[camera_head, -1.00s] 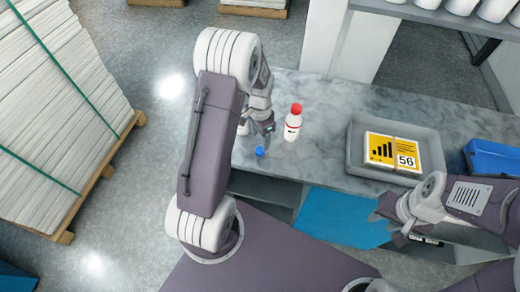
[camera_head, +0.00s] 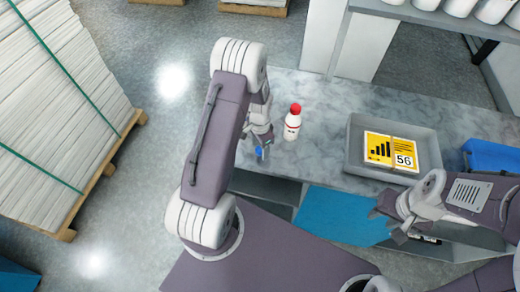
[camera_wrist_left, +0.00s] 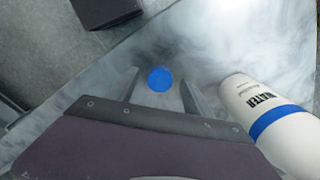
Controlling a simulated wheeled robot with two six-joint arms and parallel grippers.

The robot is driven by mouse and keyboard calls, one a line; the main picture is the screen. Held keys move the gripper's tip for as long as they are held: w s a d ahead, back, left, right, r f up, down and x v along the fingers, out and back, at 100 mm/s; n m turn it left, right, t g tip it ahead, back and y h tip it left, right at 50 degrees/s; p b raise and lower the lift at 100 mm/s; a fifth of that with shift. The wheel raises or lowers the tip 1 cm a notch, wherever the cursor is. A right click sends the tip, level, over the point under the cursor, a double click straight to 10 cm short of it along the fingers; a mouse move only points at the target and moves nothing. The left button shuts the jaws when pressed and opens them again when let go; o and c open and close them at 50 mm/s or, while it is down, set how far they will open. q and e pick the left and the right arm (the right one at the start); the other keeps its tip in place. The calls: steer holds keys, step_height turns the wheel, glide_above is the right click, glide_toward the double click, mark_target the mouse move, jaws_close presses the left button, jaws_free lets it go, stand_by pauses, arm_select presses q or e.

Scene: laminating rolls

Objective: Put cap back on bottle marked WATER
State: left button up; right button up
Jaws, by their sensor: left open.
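A small blue cap (camera_head: 259,152) lies on the grey table near its front left edge. In the left wrist view the cap (camera_wrist_left: 160,79) sits between the two spread fingers, with gaps on both sides. My left gripper (camera_head: 262,147) is open and low at the cap. A white bottle marked WATER (camera_wrist_left: 262,107) with a blue band stands right of the gripper in the left wrist view; its top is not clear there.
A white bottle with a red cap (camera_head: 292,123) stands right of my left gripper. A grey tray (camera_head: 353,150) holding a yellow card marked 56 (camera_head: 388,150) is further right, with a blue box (camera_head: 490,157) beyond. The table between bottle and tray is clear.

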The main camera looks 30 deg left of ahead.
mark_target(260, 149)
arm_select(q)
jaws_close()
steer(key=shift+r, duration=0.15)
steer(key=shift+r, duration=0.3)
step_height(260, 149, up, 3)
steer(key=shift+w+f+b, duration=0.1)
steer(key=shift+f+b, duration=0.05)
steer(key=shift+b, duration=0.35)
steer(key=d+r+b, duration=0.2)
steer(key=d+r, duration=0.5)
steer(key=d, duration=0.4)
steer(key=shift+s+d+r, duration=0.25)
steer(key=shift+s+d, duration=0.05)
steer(key=shift+d, duration=0.05)
